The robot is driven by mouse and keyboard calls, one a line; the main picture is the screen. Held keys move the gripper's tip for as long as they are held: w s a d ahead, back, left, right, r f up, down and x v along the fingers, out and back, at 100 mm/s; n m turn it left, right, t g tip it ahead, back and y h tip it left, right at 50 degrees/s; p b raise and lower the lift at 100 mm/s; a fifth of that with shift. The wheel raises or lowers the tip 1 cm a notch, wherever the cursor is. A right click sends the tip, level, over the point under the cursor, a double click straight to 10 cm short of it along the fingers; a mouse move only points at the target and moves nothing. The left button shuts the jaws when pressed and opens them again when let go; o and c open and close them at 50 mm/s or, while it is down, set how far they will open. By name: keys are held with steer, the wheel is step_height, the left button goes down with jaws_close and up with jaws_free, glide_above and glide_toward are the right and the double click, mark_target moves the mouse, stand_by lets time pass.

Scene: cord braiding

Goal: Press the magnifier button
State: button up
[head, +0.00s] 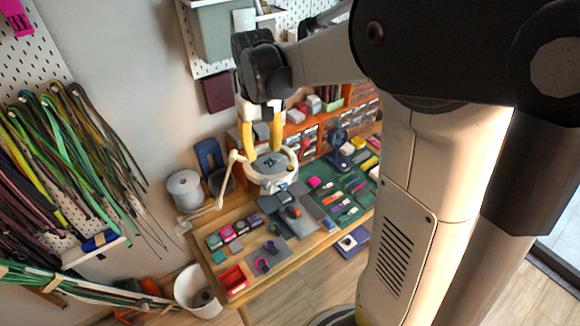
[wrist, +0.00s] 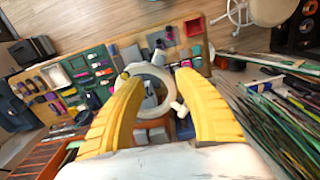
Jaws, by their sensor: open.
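The magnifier (head: 259,185) is a round white ring head on a jointed cream arm. It stands over the workbench in the head view and shows as a white ring (wrist: 144,110) between my fingers in the wrist view. A small yellowish spot sits on its rim (head: 292,153); I cannot tell whether this or another part is the button. My gripper (head: 262,151) has two yellow fingers, open and empty, pointing down at the magnifier head. The fingertips overlap the ring in the picture; whether they touch it is unclear.
The workbench (head: 236,258) holds a green mat with several small coloured items, dark pads and a red tray (head: 233,279). Orange drawers stand behind. Cords (head: 60,160) hang on the left wall. A white bin (head: 197,290) is on the floor.

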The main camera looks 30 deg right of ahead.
jaws_close()
stand_by(1.0)
